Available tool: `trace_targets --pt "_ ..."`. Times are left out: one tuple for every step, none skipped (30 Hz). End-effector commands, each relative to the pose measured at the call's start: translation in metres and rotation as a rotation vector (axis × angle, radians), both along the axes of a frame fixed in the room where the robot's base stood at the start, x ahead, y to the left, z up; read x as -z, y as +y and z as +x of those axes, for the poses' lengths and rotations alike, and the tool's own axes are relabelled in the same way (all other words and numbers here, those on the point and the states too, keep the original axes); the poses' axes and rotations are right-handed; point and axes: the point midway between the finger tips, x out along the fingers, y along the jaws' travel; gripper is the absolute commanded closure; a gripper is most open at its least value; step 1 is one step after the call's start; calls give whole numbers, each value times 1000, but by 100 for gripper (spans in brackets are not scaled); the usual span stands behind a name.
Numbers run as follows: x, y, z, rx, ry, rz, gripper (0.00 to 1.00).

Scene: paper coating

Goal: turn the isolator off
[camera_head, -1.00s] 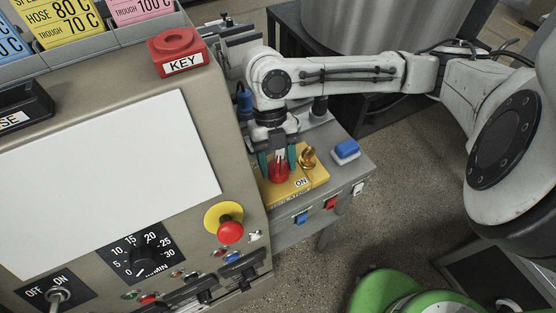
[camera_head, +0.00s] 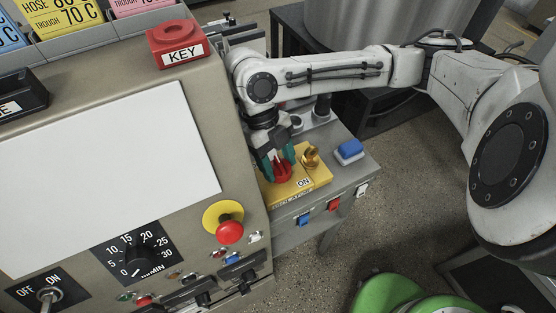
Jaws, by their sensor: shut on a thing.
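The isolator is a yellow plate (camera_head: 312,190) with an "ON" label near its front right edge, on a grey side bench. A red rotary knob (camera_head: 284,176) sits on the plate's left part. My gripper (camera_head: 279,171) comes down from above, tilted, with its teal-tipped fingers shut on the red knob. The fingers hide part of the knob, so its exact angle cannot be told. A brass padlock-like piece (camera_head: 311,156) stands on the plate just right of my gripper.
A blue button box (camera_head: 348,149) lies right of the plate. Blue and red switches line the bench front. The control panel with a red-and-yellow stop button (camera_head: 228,226) stands close on the left. A red KEY block (camera_head: 176,45) sits on its top edge.

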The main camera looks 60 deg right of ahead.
Motion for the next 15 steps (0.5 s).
trace_targets --pt "0 -1 1 1 -3 -3 99" --pt "0 -1 1 1 -4 -2 99" --pt "0 -1 1 1 -4 -2 99" --pt "0 -1 1 1 -4 -2 99" --pt "0 -1 1 2 -3 -2 99" --pt "0 -1 1 2 -3 -2 99" --pt "0 -1 1 2 -3 -2 99" --pt "0 -1 1 2 -3 -2 99" --pt "0 -1 1 2 -3 -2 41" --pt "0 -1 1 2 -3 -2 38" --pt "0 -1 1 2 -3 -2 36" --pt "0 -1 1 2 -2 -2 32" --pt "0 -1 1 2 -2 -2 29" --pt "0 -1 0 2 -2 -2 26" --pt "0 -1 0 2 -2 -1 22"
